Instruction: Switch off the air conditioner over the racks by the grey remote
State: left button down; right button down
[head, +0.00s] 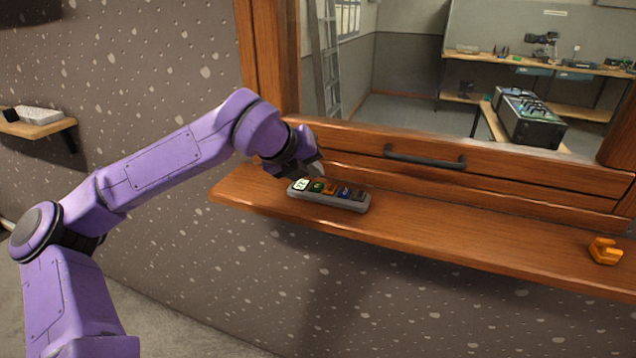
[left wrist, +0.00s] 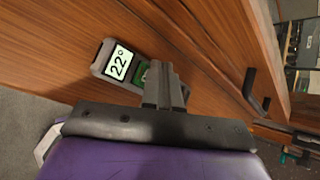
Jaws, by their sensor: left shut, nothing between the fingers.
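The grey remote (head: 330,201) lies on the wooden shelf under the window. It has a row of coloured buttons and a small screen at its left end. In the left wrist view the remote (left wrist: 100,70) shows its screen reading 22° and a green button beside it. My left gripper (head: 316,172) is shut and empty, just above and behind the remote near its left end. In the left wrist view its fingers (left wrist: 165,84) hide the rest of the buttons. I cannot tell whether the fingertips touch the remote. My right gripper is not in view. No air conditioner shows.
The wooden shelf (head: 480,242) runs along below a window with a dark handle (head: 425,160). An orange object (head: 605,251) sits at its right end. A small wall shelf (head: 38,128) is at far left. The shelf's middle right is clear.

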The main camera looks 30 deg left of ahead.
aim_at(313, 187)
pick_arm(q)
jog(key=shift+r+p, duration=1.75)
jog(key=shift+r, duration=0.8)
jog(key=shift+f, duration=0.1)
